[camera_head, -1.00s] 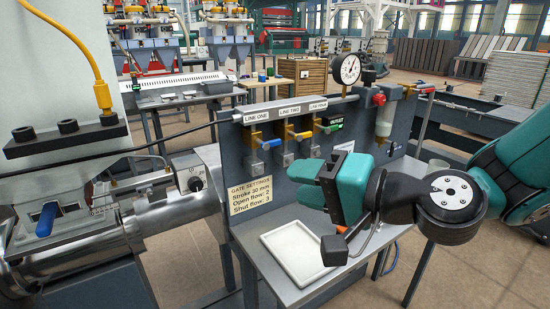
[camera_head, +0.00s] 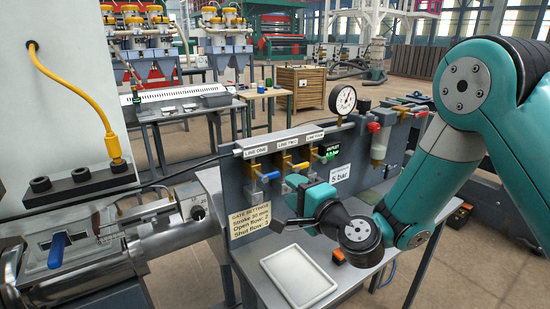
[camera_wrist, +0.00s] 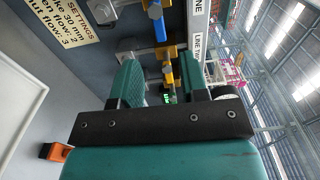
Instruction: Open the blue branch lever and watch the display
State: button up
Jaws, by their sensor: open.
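The blue lever (camera_head: 270,177) under the LINE ONE label sticks out from its brass valve on the grey panel; its handle (camera_wrist: 160,28) is at the top of the wrist view. My gripper (camera_wrist: 158,70) is open and empty, close in front of the panel near the levers.
A white tray (camera_head: 299,276) lies on the table below. A gate settings sign (camera_head: 249,220) is left of the levers, and a 5 bar sign (camera_head: 340,174) right. A round gauge (camera_head: 342,100) rises above the panel. An orange-and-black item (camera_wrist: 54,152) is below my gripper.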

aim_at(275, 176)
jog(key=p+x, duration=0.4)
jog(key=p, duration=0.1)
jog(key=p+x, duration=0.2)
jog(key=shift+w+a+r, duration=0.2)
jog(key=shift+a+r, duration=0.05)
jog(key=shift+r, duration=0.05)
jog(key=shift+w+a+f+p, duration=0.2)
jog(key=shift+w+p, duration=0.2)
jog(key=shift+p, duration=0.05)
jog(key=shift+w+a+f+p, duration=0.15)
jog(key=shift+w+a+p, duration=0.05)
jog(key=shift+w+p, duration=0.2)
jog(key=shift+c, duration=0.4)
grip_shut()
